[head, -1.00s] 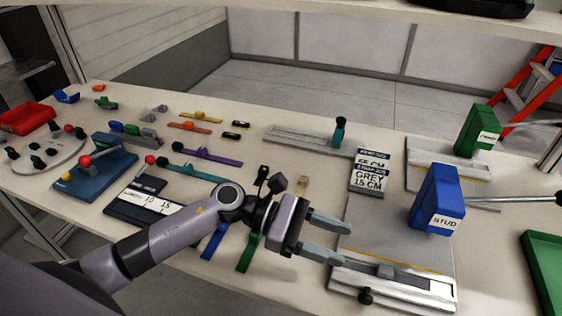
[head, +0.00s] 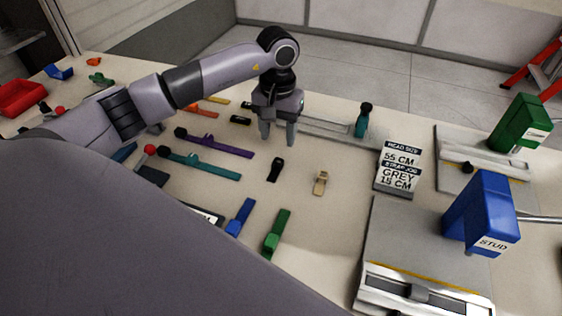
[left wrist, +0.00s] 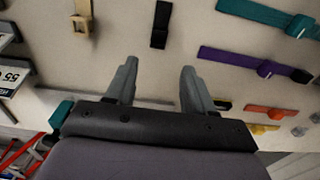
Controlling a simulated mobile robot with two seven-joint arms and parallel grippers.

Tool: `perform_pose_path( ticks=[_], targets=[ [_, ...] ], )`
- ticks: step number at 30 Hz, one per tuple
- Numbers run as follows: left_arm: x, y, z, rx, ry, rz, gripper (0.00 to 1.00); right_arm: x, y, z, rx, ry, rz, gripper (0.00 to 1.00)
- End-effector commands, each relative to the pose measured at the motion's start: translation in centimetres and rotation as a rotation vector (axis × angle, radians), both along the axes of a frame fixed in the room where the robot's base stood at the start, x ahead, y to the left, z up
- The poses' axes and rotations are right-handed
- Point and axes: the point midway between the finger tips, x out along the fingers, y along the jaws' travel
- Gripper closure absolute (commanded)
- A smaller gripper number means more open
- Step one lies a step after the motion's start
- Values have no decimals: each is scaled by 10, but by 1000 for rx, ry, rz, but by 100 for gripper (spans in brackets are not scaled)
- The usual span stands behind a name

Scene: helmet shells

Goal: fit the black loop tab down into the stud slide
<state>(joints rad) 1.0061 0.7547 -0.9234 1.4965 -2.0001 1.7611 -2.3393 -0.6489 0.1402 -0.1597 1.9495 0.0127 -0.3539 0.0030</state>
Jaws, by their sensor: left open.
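The black loop tab (head: 276,169) lies flat on the bench, in front of my left gripper (head: 277,136) in the head view. In the left wrist view the tab (left wrist: 160,25) lies beyond the fingertips, roughly in line with the gap between them. My left gripper is open and empty, fingers pointing down, apart from the tab. The stud slide (head: 420,293) sits at the front of the grey plate under the blue STUD press (head: 483,215), at the lower right. Its front edge is cut off by the frame. My right gripper is out of view.
A tan tab (head: 320,182) lies right of the black one. Blue (head: 240,217) and green (head: 276,232) straps lie nearer; teal (head: 200,165) and purple (head: 215,146) straps lie left. A label card (head: 397,170) and green press (head: 519,123) stand right.

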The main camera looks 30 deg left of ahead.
Motion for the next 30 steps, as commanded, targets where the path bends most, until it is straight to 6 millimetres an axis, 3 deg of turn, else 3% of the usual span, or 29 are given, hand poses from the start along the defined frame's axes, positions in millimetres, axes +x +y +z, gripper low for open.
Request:
perform_pose_path(
  ticks=[15,24,25,29,30],
  targets=[
    [-5,-6,-61,-5,4,2,47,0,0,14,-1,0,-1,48],
    [-4,-5,-67,-4,0,1,47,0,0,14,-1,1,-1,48],
    [-4,-6,-67,-4,0,1,53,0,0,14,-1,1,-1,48],
    [-4,-6,-66,-4,1,1,96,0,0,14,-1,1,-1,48],
    [-4,-6,-66,-4,1,1,100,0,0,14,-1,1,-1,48]
  ],
)
